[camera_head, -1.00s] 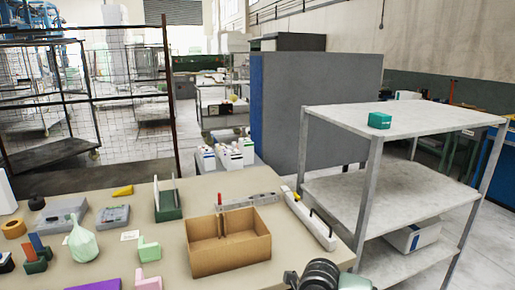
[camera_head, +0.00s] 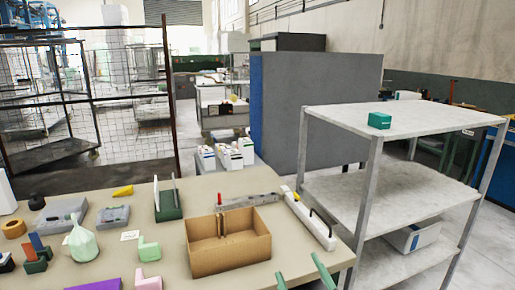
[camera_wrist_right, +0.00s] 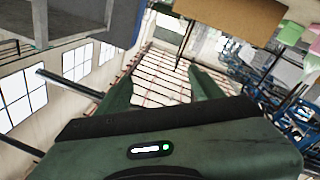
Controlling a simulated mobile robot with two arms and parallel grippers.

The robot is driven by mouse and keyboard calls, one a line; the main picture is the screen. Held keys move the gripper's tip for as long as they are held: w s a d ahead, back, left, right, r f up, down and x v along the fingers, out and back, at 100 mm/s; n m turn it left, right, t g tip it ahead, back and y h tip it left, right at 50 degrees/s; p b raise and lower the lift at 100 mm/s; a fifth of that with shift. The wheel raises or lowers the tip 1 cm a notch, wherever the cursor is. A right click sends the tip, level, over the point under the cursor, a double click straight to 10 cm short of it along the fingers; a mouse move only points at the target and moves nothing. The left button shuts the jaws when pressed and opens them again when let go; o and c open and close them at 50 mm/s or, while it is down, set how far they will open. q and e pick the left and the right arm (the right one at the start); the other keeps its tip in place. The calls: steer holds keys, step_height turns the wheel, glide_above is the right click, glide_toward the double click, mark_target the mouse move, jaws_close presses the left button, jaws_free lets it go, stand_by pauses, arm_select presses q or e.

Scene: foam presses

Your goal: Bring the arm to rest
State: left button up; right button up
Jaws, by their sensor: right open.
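My right gripper (camera_head: 300,268) shows at the bottom edge of the head view as two green fingers, apart and with nothing between them. It is at the front right of the table (camera_head: 225,284), near the cardboard box (camera_head: 232,262). In the right wrist view the gripper (camera_wrist_right: 163,85) is also open and empty, with its green palm in the foreground. Most of the right arm is out of the head view. My left gripper is not in view.
A white power strip (camera_head: 312,222) lies along the table's right edge. A grey metal shelf unit (camera_head: 420,118) stands to the right with a small green box (camera_head: 379,121) on top. Several parts and tools cover the table's left side.

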steer(key=s+d+f+m+g+h, duration=0.25)
steer(key=s+d+f+g, duration=0.2)
steer(key=f, duration=0.35)
steer(key=s+d+f+m+g+h, duration=0.25)
steer(key=d+f, duration=0.25)
steer(key=f, duration=0.3)
steer(key=s+d+f+m+g+y, duration=0.1)
steer(key=s+f+g, duration=0.35)
steer(key=s, duration=0.45)
steer(key=s+d+f+g, duration=0.1)
steer(key=s+f+g, duration=0.35)
steer(key=s, duration=0.55)
steer(key=s+f+x, duration=0.1)
steer(key=s+x, duration=0.2)
steer(key=x, duration=1)
steer(key=s+x, duration=0.3)
steer(key=x, duration=0.9)
steer(key=s+d+f, duration=0.1)
steer(key=s+f, duration=0.7)
steer(key=s+d+f+g, duration=0.1)
steer(key=s+d+f, duration=0.1)
steer(key=s+f, duration=0.7)
steer(key=shift+s+d+f+g, duration=0.15)
steer(key=shift+d+f+g, duration=0.1)
steer(key=shift+d+g, duration=0.05)
